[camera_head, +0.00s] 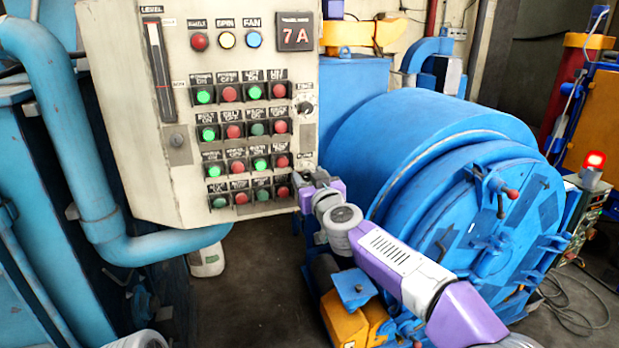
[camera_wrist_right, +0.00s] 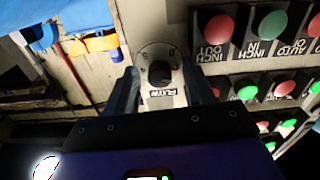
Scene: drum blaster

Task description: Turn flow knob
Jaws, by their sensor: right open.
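The flow knob (camera_wrist_right: 160,73) is a dark round knob on a pale plate, with an upside-down label beside it, in the right wrist view. My right gripper (camera_wrist_right: 160,92) is open, with one dark finger on each side of the knob. A touch between fingers and knob cannot be made out. In the head view my right gripper (camera_head: 306,181) is at the lower right edge of the pale control panel (camera_head: 130,120) and hides the flow knob there. My left gripper is not in view.
Rows of green and red buttons (camera_head: 230,132) lie left of the right gripper. Another dark knob (camera_head: 305,108) sits above it. A large blue drum (camera_head: 400,150) stands right of the panel. A blue pipe (camera_head: 75,150) runs down at the left.

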